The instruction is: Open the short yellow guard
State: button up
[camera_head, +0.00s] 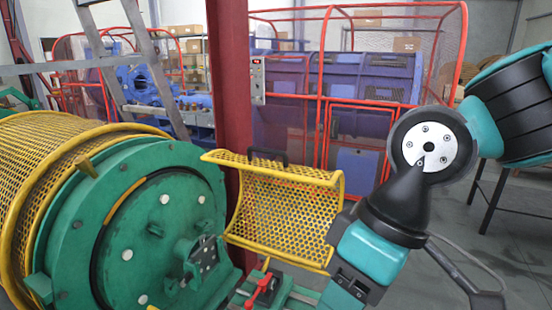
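The short yellow guard (285,207) is a curved mesh panel in a yellow frame, in the middle of the head view. It stands just right of the green disc (150,230), above a green machine bed. A black handle (267,156) sits at its upper edge. I cannot tell from this view how far the guard is swung. My teal and black arm comes in from the right and bends down past the guard's right end. Its lower part overlaps the area right of the guard's lower corner. My gripper is out of view, beyond the bottom edge.
A large yellow mesh drum guard (45,165) fills the left side. A red clamp lever (262,288) stands below the short guard. A dark red post (230,100) rises behind it. A blue machine inside a red fence (335,100) stands farther back. Grey floor shows at the right.

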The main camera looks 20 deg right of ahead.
aim_at(239, 164)
jog(key=z, duration=1.1)
jog(key=i, duration=0.55)
jog(key=u, duration=1.25)
jog(key=i, duration=0.5)
